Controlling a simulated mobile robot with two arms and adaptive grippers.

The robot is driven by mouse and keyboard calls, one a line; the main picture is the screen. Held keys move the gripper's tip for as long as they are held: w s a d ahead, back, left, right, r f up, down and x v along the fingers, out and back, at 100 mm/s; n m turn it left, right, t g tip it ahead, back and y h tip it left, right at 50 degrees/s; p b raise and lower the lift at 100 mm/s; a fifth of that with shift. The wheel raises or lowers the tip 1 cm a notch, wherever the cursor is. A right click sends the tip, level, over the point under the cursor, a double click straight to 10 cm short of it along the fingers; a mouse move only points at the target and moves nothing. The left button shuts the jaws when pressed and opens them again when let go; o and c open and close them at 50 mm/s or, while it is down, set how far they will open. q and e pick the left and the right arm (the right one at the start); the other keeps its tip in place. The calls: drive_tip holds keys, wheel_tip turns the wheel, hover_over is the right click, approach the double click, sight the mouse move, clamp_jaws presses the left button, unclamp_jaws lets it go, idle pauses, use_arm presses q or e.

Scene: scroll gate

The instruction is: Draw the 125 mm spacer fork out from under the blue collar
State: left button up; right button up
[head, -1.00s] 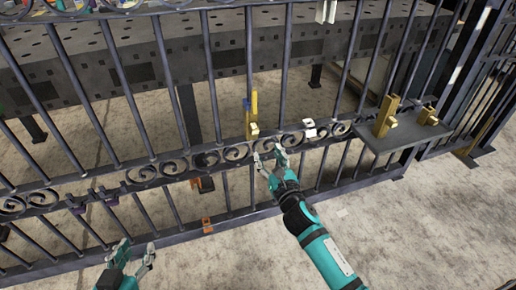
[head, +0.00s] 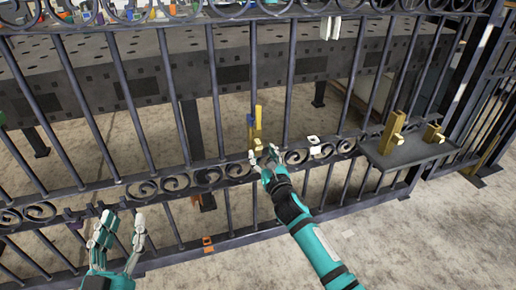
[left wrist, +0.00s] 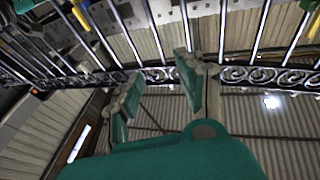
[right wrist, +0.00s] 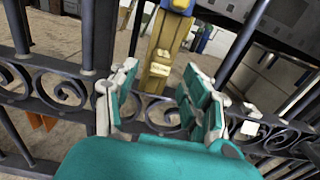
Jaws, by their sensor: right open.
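A yellow upright piece, apparently the spacer fork (head: 258,118), stands at a gate bar, with a small yellow block (head: 257,144) at its foot. In the right wrist view the yellow fork (right wrist: 157,72) rises straight ahead between my fingers, beyond the tips. My right gripper (head: 265,157) is open just below the block, in front of the scrollwork; contact cannot be told. My left gripper (head: 120,228) is open and empty at the lower left; its spread fingers show in the left wrist view (left wrist: 160,85).
The dark gate's bars and scroll band (head: 150,188) run across the view. A grey shelf (head: 410,152) at the right holds two yellow pieces (head: 391,131). An orange piece (head: 208,243) sits on the lower rail. The floor at lower right is clear.

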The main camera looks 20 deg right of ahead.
sight(259, 148)
drive_tip(key=w+b, duration=0.1)
drive_tip(key=w, duration=0.3)
use_arm(q)
drive_tip(key=s+r+t+h, duration=0.1)
drive_tip(key=s+r+t, duration=0.2)
drive_tip(key=r, duration=0.3)
drive_tip(key=shift+s+r+t+h, duration=0.2)
drive_tip(key=shift+r+t+h, duration=0.1)
drive_tip(key=shift+t, duration=0.5)
use_arm(e)
drive_tip(key=shift+w+a, duration=0.1)
drive_tip(key=shift+w, duration=0.35)
clamp_jaws()
use_arm(q)
drive_tip(key=shift+f, duration=0.1)
use_arm(e)
drive_tip(key=shift+r, duration=0.1)
use_arm(q)
drive_tip(key=shift+w+f, duration=0.15)
drive_tip(key=shift+w, duration=0.1)
use_arm(e)
drive_tip(key=shift+s, duration=0.15)
use_arm(q)
drive_tip(key=shift+w+d+f+g, duration=0.1)
drive_tip(key=shift+w+f+g, duration=0.25)
drive_tip(key=shift+f+g, duration=0.25)
use_arm(e)
drive_tip(key=shift+s, duration=0.25)
